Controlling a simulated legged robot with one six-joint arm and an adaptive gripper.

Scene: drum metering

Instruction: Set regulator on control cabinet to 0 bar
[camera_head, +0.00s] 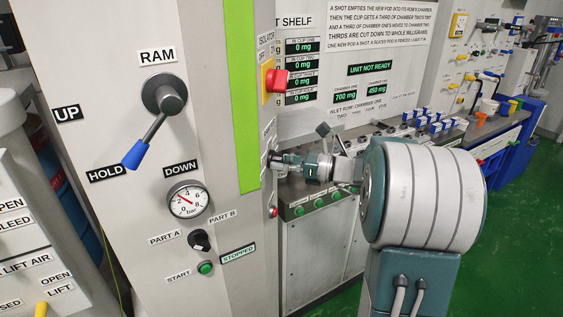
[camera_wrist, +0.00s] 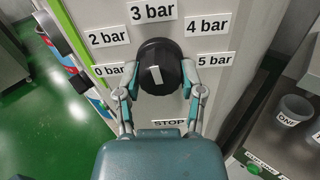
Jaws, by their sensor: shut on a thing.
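The regulator knob (camera_wrist: 158,52) is black and round with a white mark on its face, on the cabinet's side panel in the wrist view. The mark is near upright, its top leaning slightly left, roughly toward the "3 bar" label (camera_wrist: 153,11). The "0 bar" label (camera_wrist: 110,71) is left of the knob. My gripper (camera_wrist: 160,72) is shut on the knob, one finger on each side. In the head view my gripper (camera_head: 283,161) reaches the side of the control cabinet (camera_head: 215,130); the knob is mostly hidden there.
A "STOP" label (camera_wrist: 169,123) is below the knob. The front has a ram lever (camera_head: 148,135) and pressure gauge (camera_head: 188,200). A bench with cups (camera_wrist: 294,110) stands right.

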